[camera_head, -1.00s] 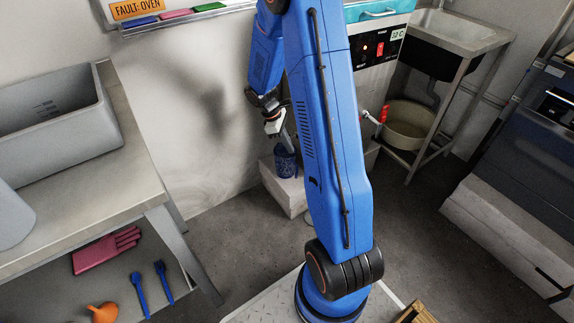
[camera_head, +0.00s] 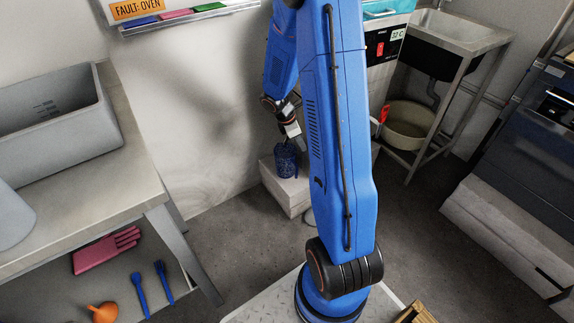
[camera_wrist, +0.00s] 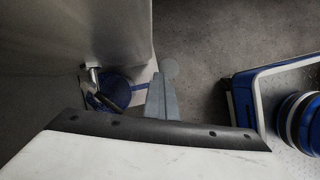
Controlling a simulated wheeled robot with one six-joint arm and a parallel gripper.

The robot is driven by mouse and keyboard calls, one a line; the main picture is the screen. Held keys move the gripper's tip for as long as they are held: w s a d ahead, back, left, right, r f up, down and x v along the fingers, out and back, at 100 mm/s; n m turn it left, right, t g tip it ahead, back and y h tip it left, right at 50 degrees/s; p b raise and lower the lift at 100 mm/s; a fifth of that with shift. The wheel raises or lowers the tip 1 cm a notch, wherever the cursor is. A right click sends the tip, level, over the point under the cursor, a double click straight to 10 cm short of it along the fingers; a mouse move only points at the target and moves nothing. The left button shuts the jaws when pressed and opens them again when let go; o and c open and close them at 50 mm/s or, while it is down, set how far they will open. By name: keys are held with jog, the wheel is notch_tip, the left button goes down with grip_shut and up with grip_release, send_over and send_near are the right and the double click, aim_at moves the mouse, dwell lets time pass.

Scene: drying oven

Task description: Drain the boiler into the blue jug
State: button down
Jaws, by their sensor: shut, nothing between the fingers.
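The boiler (camera_head: 381,52) stands at the back with a red switch and a small display; my arm hides part of it. The blue jug (camera_head: 287,161) stands upright on a pale block (camera_head: 292,190) to the left. My gripper (camera_head: 299,139) is shut and empty, just above and right of the jug in the head view. In the wrist view, the jug (camera_wrist: 115,92) is left of the shut fingers (camera_wrist: 162,95), below a metal tap (camera_wrist: 92,76). The jug's contents cannot be made out.
A sink (camera_head: 446,35) stands at the right over a round basin (camera_head: 409,124). A bench with a grey tub (camera_head: 60,125) is at the left. Pink gloves (camera_head: 106,250), blue brushes (camera_head: 152,285) and an orange funnel (camera_head: 102,312) lie below it. Floor between is mostly clear.

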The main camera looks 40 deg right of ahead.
jog(key=shift+d, duration=0.15)
jog(key=shift+s+d+n, duration=0.1)
jog(key=shift+n, duration=0.2)
jog(key=d+n+t, duration=0.1)
jog(key=d+n, duration=0.2)
jog(key=shift+d+h, duration=0.1)
jog(key=shift+h, duration=0.2)
jog(key=shift+d, duration=0.1)
